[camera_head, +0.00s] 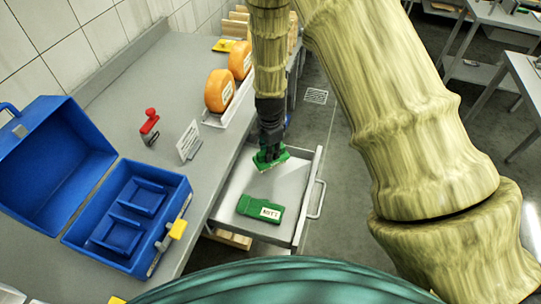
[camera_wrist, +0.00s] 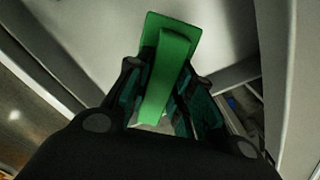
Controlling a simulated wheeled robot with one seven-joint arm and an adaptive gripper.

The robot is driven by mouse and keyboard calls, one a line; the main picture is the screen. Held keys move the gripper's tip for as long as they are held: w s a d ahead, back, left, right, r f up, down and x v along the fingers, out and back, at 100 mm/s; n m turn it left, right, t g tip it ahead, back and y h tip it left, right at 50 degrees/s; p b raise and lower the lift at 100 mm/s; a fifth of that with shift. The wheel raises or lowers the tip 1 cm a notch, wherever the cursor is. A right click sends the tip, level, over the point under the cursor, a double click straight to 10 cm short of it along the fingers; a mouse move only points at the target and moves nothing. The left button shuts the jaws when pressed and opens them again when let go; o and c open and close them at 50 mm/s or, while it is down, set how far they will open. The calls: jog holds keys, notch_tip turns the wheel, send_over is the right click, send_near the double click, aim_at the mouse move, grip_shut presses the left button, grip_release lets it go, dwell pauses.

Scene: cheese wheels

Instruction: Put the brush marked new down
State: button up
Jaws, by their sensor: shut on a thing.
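My gripper (camera_head: 270,148) points down over the far part of an open grey drawer (camera_head: 232,187). It is shut on a green brush (camera_head: 271,161), whose pale bristle edge shows low at the drawer. In the wrist view the green brush (camera_wrist: 172,62) sits between the two dark fingers (camera_wrist: 160,112). No marking on it can be seen. I cannot tell whether it touches the drawer floor. A second green brush (camera_head: 248,205) lies flat in the near part of the drawer, with a white label whose letters are too small to read surely.
A blue open case (camera_head: 180,192) with compartments stands on the grey counter (camera_head: 110,110) at left. A red-handled stamp (camera_head: 149,122), a white sign (camera_head: 188,141) and orange cheese wheels (camera_head: 219,91) stand along the counter. The drawer's handle (camera_head: 317,199) faces the open floor at right.

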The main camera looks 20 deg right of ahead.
jog(key=shift+f+p, duration=0.8)
jog(key=shift+f, duration=0.85)
jog(key=shift+f, duration=0.1)
jog(key=o, duration=1)
jog(key=shift+r+b, duration=2)
jog(key=shift+r, duration=4.1)
